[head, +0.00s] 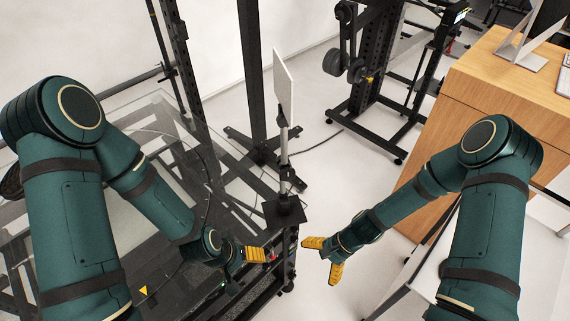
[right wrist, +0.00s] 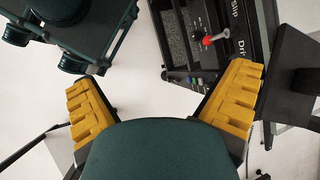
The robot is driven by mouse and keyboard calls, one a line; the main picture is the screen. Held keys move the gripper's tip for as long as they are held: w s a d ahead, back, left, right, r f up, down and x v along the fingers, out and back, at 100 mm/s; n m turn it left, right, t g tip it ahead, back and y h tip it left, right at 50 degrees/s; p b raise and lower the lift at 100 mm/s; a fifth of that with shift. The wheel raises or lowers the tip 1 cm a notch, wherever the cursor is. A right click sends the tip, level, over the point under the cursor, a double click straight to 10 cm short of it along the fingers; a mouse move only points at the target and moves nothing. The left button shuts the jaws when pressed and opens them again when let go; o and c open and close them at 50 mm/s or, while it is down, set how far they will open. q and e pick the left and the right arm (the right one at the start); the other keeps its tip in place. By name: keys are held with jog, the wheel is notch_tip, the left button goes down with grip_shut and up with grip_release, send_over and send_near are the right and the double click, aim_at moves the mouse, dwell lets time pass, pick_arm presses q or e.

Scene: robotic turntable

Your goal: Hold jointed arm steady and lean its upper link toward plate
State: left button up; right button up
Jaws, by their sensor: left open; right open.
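The jointed arm (head: 284,160) stands upright on a square black base at the right edge of the machine frame. Its slim grey upper link (head: 284,138) carries a thin white panel at the top. A clear glass plate (head: 165,128) lies to its left. My left gripper (head: 262,255) is below and left of the arm's base, apart from it; it is open, with one yellow finger clear and the other mostly hidden. My right gripper (head: 318,262) is to the lower right of the base, open and empty. Its spread yellow fingers also show in the right wrist view (right wrist: 160,90).
A control panel with a red-tipped lever (right wrist: 214,38) is ahead in the right wrist view. A wooden desk (head: 480,110) stands at right, and a black stand with weights (head: 345,65) at the back.

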jog(key=w+a+m+t+y, duration=0.1)
jog(key=w+a+m+y, duration=0.1)
jog(key=w+m+y, duration=0.35)
jog(key=m+t+y+b, duration=0.2)
jog(key=m+t+y, duration=0.2)
jog(key=m+t, duration=0.2)
send_near(287, 210)
jog(key=w, duration=0.1)
jog(key=shift+h, duration=0.25)
jog(key=x, duration=0.8)
jog(key=shift+f+b, duration=0.3)
jog(key=shift+f, duration=0.1)
jog(key=shift+x, duration=0.9)
jog(key=c, duration=1.6)
